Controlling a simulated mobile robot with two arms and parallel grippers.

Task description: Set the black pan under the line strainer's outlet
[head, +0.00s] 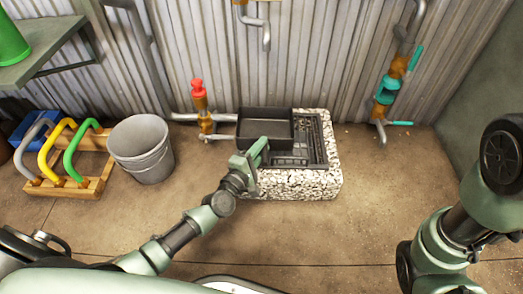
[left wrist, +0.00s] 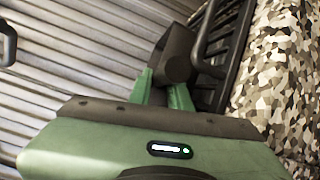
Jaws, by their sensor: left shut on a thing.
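The black pan (head: 265,126) is a shallow rectangular tray over the left part of a speckled stone block (head: 300,187). I cannot tell whether it rests on the block or is just above it. My left gripper (head: 261,148) is at the pan's near side, shut on it. In the left wrist view my green fingers (left wrist: 161,92) close on a dark block-like part (left wrist: 177,55). Two fittings stand by the wall: a brass one with a red top (head: 199,98) and a brass-and-teal one (head: 386,90); I cannot tell which is the line strainer. My right gripper is out of view.
A black grate (head: 318,140) covers the block's top. A grey bucket (head: 142,148) and a wooden rack with coloured handles (head: 66,187) stand at left. A brass fitting with a bent pipe (head: 265,32) hangs above. Floor (head: 375,180) right of the block is clear.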

